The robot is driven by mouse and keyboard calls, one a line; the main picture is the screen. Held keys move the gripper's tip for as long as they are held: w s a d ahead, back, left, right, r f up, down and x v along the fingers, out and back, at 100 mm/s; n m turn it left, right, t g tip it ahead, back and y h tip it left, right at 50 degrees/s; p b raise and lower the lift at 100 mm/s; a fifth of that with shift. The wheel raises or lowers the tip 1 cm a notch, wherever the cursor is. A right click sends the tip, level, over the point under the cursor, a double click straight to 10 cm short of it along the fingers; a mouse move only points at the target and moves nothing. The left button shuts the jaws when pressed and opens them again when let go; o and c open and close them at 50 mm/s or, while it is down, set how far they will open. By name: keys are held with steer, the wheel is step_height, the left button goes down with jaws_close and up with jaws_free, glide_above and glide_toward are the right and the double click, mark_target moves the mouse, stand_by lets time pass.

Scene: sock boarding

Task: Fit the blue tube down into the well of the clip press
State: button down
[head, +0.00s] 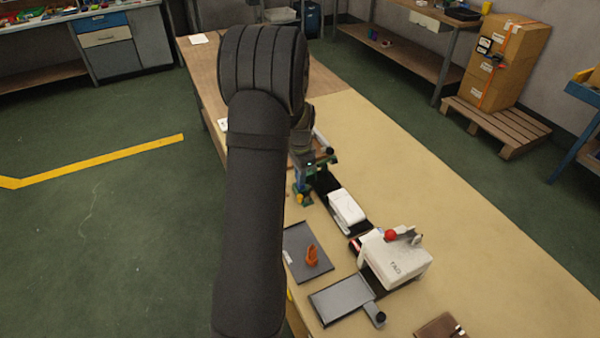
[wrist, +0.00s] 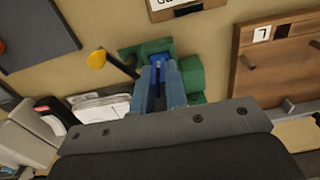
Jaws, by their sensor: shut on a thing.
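My gripper (wrist: 160,84) reaches up from the bottom of the wrist view, its two fingers close together. It is shut on the blue tube (wrist: 158,62), of which only a small part shows between and beyond the fingertips. The clip press (wrist: 192,80) has green blocks around the fingertips and a dark lever with a yellow knob (wrist: 96,58) on the left. The tube's lower end and the well are hidden, so I cannot tell whether the tube is inside it. In the head view my arm covers most of this spot; green and yellow parts of the press (head: 302,192) show beside it.
A wooden board (wrist: 275,62) marked 7 stands right of the press in the wrist view. In the head view, a white box (head: 346,207), a white machine (head: 398,256) with a red ball, and a grey tray (head: 340,298) lie nearer.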

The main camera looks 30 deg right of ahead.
steer(key=shift+f, duration=0.45)
steer(key=c, duration=1.4)
jaws_free()
steer(key=shift+o, duration=0.2)
step_height(320, 180, up, 17)
steer(key=shift+r, duration=0.2)
step_height(320, 180, down, 18)
steer(key=shift+r, duration=0.4)
